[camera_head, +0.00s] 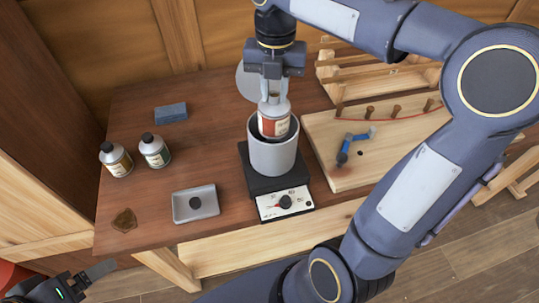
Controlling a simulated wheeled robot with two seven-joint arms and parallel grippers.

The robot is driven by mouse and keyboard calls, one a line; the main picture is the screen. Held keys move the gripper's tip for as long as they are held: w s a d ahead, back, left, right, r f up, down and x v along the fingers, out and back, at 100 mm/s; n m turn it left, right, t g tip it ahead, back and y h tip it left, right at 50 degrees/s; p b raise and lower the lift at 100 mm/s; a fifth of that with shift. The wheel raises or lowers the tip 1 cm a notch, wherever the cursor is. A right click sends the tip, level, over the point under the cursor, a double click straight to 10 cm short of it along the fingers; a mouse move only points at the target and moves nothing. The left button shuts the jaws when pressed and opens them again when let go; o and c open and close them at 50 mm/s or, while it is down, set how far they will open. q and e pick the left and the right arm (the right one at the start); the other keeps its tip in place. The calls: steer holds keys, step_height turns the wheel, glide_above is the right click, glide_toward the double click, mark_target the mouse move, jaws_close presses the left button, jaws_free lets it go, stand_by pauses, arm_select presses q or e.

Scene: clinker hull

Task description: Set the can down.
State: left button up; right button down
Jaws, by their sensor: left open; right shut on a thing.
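The can (273,124), pale with a red and cream label, is upright at the mouth of a grey cylindrical pot (272,157). Its lower end is hidden behind the pot's front rim, so I cannot tell whether it touches the bottom. My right gripper (271,98) comes from above and is shut on the can's top. The pot stands on a black heater (285,202) with a dial on its front panel. My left gripper (88,278) is open and empty at the lower left, off the bench's front edge, and only partly in view.
Two bottles (155,151) (116,160), a blue block (171,112), a grey dish (195,204) and a brown lump (124,220) are on the bench (150,212). A pale board (385,169) with a blue tool (350,148) lies at right. A pegged wooden rack (340,72) stands behind.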

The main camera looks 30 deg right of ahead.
mark_target(273, 127)
steer(key=shift+w+f+b, duration=0.25)
steer(key=shift+f+b, duration=0.1)
steer(key=shift+f, duration=0.45)
step_height(273, 127, down, 10)
steer(key=shift+r, duration=0.1)
steer(key=c, duration=1.2)
jaws_free()
steer(key=shift+c, duration=0.2)
